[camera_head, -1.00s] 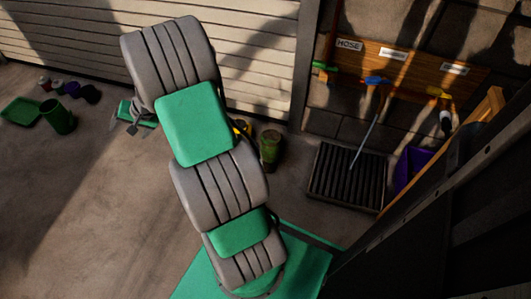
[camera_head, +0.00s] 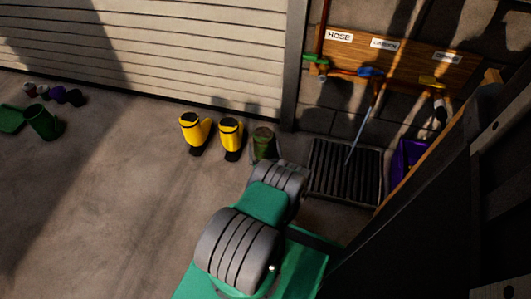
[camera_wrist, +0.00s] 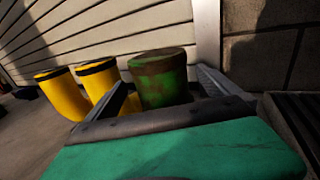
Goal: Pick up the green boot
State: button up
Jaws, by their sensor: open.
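The green boot (camera_head: 264,143) stands upright on the floor near the shutter's right end, with brown dirt patches on it. In the wrist view the boot (camera_wrist: 162,78) is straight ahead, between the two fingers of my gripper (camera_wrist: 165,98). The fingers are apart, one on each side of the boot in that picture; I cannot tell whether they touch it. The boot's lower part is hidden behind my gripper.
Two yellow boots (camera_head: 195,132) (camera_head: 231,138) stand close on the left. A black slatted tray (camera_head: 345,171) lies to the right, below hanging tools. A purple bin (camera_head: 408,160) is beyond it. A green bucket (camera_head: 43,122) is far left. Open floor lies between.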

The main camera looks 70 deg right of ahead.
jog(key=w+d, duration=0.1)
jog(key=d+f+b, duration=0.1)
jog(key=d, duration=0.1)
jog(key=w+d+b, duration=0.1)
jog(key=shift+w+d+f, duration=0.15)
jog(key=shift+w+d, duration=0.05)
jog(key=shift+w, duration=0.15)
jog(key=shift+w+d, duration=0.2)
jog(key=shift+d, duration=0.15)
jog(key=shift+c, duration=0.3)
jog(key=c, duration=2.1)
jog(key=shift+r, duration=0.25)
